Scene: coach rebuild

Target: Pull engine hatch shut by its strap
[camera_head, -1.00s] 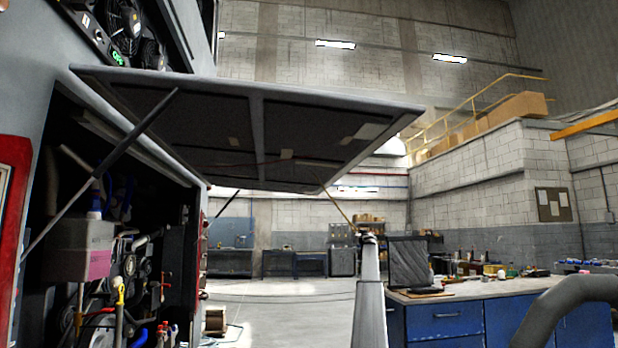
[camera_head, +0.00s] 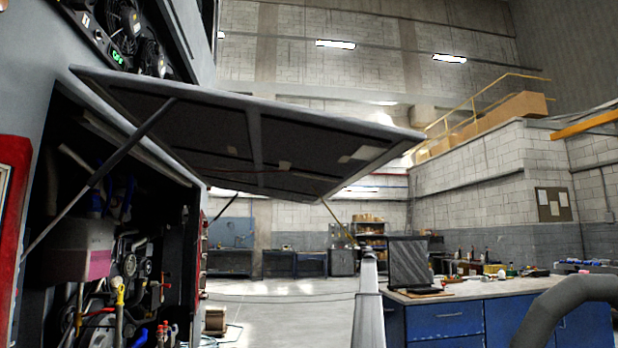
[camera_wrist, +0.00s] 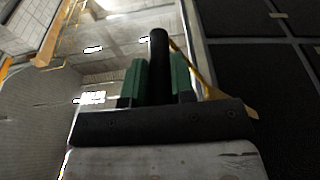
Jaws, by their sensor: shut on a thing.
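The engine hatch (camera_head: 250,130) is a dark panel with a grey frame, raised and sloping over the open engine bay on the left. Its underside also shows at the right of the wrist view (camera_wrist: 250,75). A thin yellow strap (camera_head: 337,222) runs from the hatch's lower edge down to my gripper (camera_head: 368,250). In the wrist view, my gripper (camera_wrist: 158,85) has its green-padded fingers shut on a black handle (camera_wrist: 158,50), and the strap (camera_wrist: 193,65) leads from behind it toward the hatch. The handle's lower part is hidden by the fingers.
A strut (camera_head: 110,165) props the hatch at the left. Engine parts (camera_head: 125,260) fill the open bay below. A blue workbench (camera_head: 450,320) with a laptop (camera_head: 408,262) stands to the right of my arm. The floor (camera_head: 280,310) between bay and bench is mostly clear.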

